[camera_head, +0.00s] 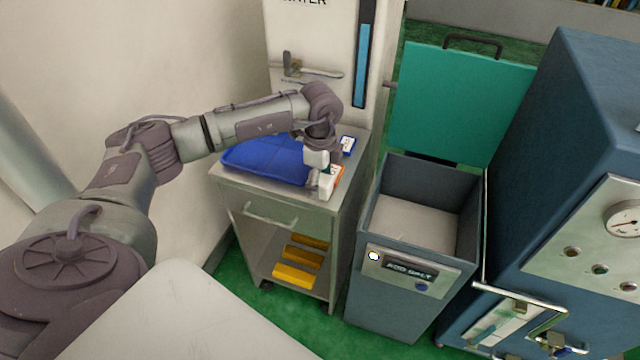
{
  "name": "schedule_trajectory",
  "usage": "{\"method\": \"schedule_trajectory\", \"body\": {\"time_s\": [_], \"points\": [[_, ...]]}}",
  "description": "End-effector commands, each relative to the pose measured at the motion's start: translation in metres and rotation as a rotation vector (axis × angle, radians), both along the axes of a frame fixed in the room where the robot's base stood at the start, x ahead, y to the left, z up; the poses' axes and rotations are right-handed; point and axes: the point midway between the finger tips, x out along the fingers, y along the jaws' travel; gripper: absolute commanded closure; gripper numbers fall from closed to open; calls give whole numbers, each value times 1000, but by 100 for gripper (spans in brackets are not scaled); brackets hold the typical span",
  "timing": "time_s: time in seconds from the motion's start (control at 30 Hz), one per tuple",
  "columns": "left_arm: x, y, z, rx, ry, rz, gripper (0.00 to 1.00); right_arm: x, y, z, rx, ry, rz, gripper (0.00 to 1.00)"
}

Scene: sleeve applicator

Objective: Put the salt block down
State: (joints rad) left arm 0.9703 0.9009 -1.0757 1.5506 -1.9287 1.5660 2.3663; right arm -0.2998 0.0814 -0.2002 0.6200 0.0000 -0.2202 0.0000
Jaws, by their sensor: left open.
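My left gripper (322,172) is open, low over the right front corner of the cart's top. Right beside its fingers is a small white and orange block (339,173), partly hidden by them; it looks like the salt block, but I cannot be sure. I cannot tell whether the fingers touch it. A small white and blue block (349,145) is behind it on the cart top. The grey metal cart (282,207) also bears a blue tray (262,160) left of the gripper. My right gripper is not in view.
A dark bin (407,290) labelled for salt stands right of the cart, its green lid (455,105) raised and pale material inside. Yellow bars (296,277) lie on the cart's lower shelf. A white cabinet (312,40) stands behind the cart; a blue machine (570,150) is at right.

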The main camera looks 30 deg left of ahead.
Motion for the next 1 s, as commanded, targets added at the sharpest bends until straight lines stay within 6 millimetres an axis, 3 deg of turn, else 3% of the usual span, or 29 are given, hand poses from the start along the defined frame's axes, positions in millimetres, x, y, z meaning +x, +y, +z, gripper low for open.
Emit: {"method": "schedule_trajectory", "body": {"time_s": [0.23,0.6,0.7,1.0], "points": [[0,0,-2,0,0,-1,26,0,0,0,0,0,0,63],[0,0,-1,0,-1,-1,87,0,0,0,0,0,0,63],[1,0,-1,-1,-2,-1,100,0,0,0,0,0,0,63],[1,0,3,0,-3,-1,100,0,0,-1,0,0,-1,63]]}}
